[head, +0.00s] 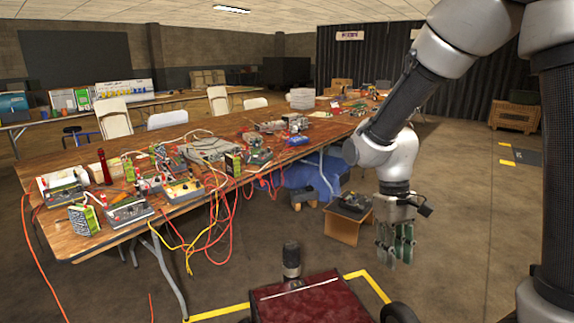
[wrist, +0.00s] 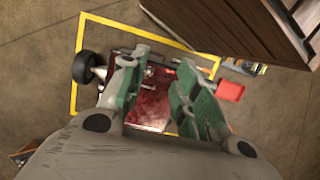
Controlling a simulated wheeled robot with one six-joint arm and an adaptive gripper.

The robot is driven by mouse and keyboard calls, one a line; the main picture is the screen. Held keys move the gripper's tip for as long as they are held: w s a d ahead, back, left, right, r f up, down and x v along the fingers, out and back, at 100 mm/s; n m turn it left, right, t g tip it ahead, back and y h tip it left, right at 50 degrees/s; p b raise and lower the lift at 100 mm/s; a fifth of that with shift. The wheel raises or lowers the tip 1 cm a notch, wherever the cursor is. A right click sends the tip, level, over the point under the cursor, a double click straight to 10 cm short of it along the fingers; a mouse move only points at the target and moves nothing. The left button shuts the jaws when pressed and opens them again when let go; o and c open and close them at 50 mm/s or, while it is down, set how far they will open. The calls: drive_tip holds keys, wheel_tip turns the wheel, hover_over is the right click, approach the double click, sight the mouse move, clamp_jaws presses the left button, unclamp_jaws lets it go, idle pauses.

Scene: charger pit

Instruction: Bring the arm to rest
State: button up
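My gripper (head: 394,256) hangs pointing down at the right of the head view, at the end of my bent arm. It is in the air, to the right of and below the level of the long table's top. In the wrist view its green-padded fingers (wrist: 162,65) stand apart with a gap between them. Nothing is held between them.
A long wooden table (head: 225,200) carries tools, meters and boxes, with red and yellow cables hanging off its near edge. A small wooden stool (head: 342,229) with a dark device on it stands left of my gripper. Open floor (head: 465,250) lies to the right.

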drive_tip(key=s+d+r+m+t, duration=0.2)
drive_tip(key=s+d+r, duration=0.3)
drive_tip(key=r, duration=0.3)
drive_tip(key=s+d+r+m+t+y, duration=0.1)
drive_tip(key=s+d+r+m+t, duration=0.1)
drive_tip(key=s+d+r+t, duration=0.3)
wheel_tip(320, 180, up, 4)
drive_tip(key=shift+s+d+f, duration=0.15)
drive_tip(key=shift+s+d, duration=0.45)
drive_tip(key=shift+d, duration=0.5)
